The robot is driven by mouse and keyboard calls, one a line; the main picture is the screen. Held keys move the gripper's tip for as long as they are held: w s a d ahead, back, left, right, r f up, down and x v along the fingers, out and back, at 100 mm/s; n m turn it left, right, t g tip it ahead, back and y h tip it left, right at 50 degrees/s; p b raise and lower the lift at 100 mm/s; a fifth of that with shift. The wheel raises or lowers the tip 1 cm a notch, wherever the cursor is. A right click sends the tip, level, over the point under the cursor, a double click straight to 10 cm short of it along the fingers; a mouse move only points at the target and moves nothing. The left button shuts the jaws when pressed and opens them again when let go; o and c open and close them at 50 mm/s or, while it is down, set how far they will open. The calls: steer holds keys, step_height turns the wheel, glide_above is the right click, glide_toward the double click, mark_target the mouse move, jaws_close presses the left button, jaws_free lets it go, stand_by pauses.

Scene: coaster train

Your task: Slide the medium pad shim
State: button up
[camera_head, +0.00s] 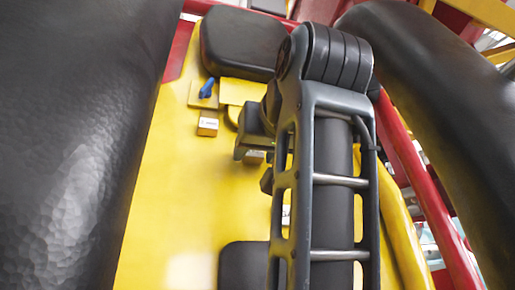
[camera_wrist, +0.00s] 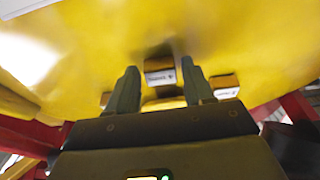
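Several small tan blocks with white label faces, which look like the pad shims, sit on a yellow panel. In the wrist view one block (camera_wrist: 160,72) lies between and slightly beyond the fingertips of my gripper (camera_wrist: 159,68). Another block (camera_wrist: 224,86) is just right of the right finger, and a third (camera_wrist: 105,99) is left of the left finger. The labels are too small to read, so I cannot tell which is medium. My gripper is open; finger contact with the middle block is not clear. In the head view one block (camera_head: 208,127) shows clearly; my arm partly hides the others.
The yellow panel (camera_head: 175,215) lies beneath the blocks. A blue-handled part (camera_head: 207,88) and a black pad (camera_head: 240,42) are behind them. Large black padded bars (camera_head: 70,130) flank both sides. Red and yellow tubes run at the right.

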steer(key=shift+o, duration=0.9)
steer(key=s+d+b, duration=0.1)
steer(key=s+b, duration=0.1)
steer(key=s, duration=0.5)
steer(key=shift+s+d, duration=0.3)
steer(key=shift+s, duration=0.05)
